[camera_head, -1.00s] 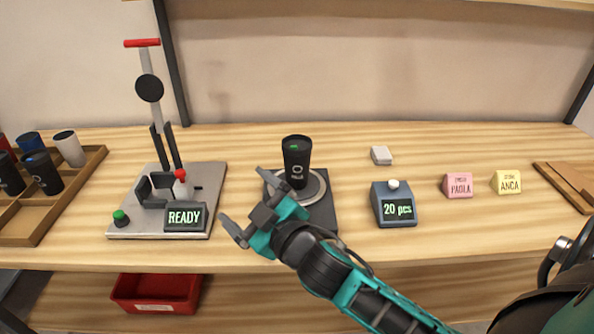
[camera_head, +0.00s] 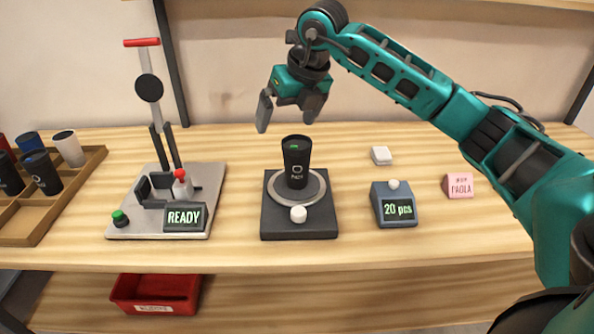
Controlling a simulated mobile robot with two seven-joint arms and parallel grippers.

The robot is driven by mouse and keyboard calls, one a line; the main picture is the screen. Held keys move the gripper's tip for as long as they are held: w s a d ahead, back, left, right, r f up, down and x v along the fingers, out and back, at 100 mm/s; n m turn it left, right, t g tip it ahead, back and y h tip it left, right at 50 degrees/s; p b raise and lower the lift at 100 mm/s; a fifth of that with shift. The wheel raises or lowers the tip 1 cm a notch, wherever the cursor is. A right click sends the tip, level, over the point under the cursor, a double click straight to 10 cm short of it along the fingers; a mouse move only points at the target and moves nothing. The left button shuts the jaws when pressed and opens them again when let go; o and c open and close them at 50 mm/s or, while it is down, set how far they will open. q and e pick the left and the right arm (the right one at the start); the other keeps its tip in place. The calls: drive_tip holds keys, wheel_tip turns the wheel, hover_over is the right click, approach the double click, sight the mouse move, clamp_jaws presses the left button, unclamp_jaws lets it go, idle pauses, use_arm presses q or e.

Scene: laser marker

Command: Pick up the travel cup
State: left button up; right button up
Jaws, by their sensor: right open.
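A black travel cup (camera_head: 297,163) stands upright on a round grey plate set on a dark square base (camera_head: 300,228) in the middle of the table. A green mark shows near its top and a pale logo on its side. My right gripper (camera_head: 286,116) is above the cup, fingers pointing down, open and empty. A gap shows between its fingertips and the cup; how far behind or in front they are is hard to tell. My left gripper is not in view.
A lever press with a READY display (camera_head: 185,217) stands left. A wooden tray (camera_head: 32,226) of cups is at far left. A blue-grey counter (camera_head: 393,204) and a pink PAOLA card (camera_head: 458,186) are right. A red bin (camera_head: 155,292) sits below.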

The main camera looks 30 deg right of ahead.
sight(296, 147)
drive_tip(key=d, duration=0.2)
drive_tip(key=d+r+m+h, duration=0.1)
drive_tip(key=shift+d+h, duration=0.3)
drive_tip(key=shift+d, duration=0.05)
drive_tip(key=x, duration=0.6)
drive_tip(key=shift+s, duration=0.15)
drive_tip(key=shift+w+d+f, duration=0.1)
drive_tip(key=shift+w+f, duration=0.15)
drive_tip(key=shift+f, duration=0.3)
drive_tip(key=f, duration=0.4)
drive_tip(key=shift+w+f, duration=0.15)
drive_tip(key=shift+w, duration=0.2)
drive_tip(key=shift+w+f, duration=0.25)
drive_tip(key=shift+f, duration=0.2)
drive_tip(key=c, duration=0.7)
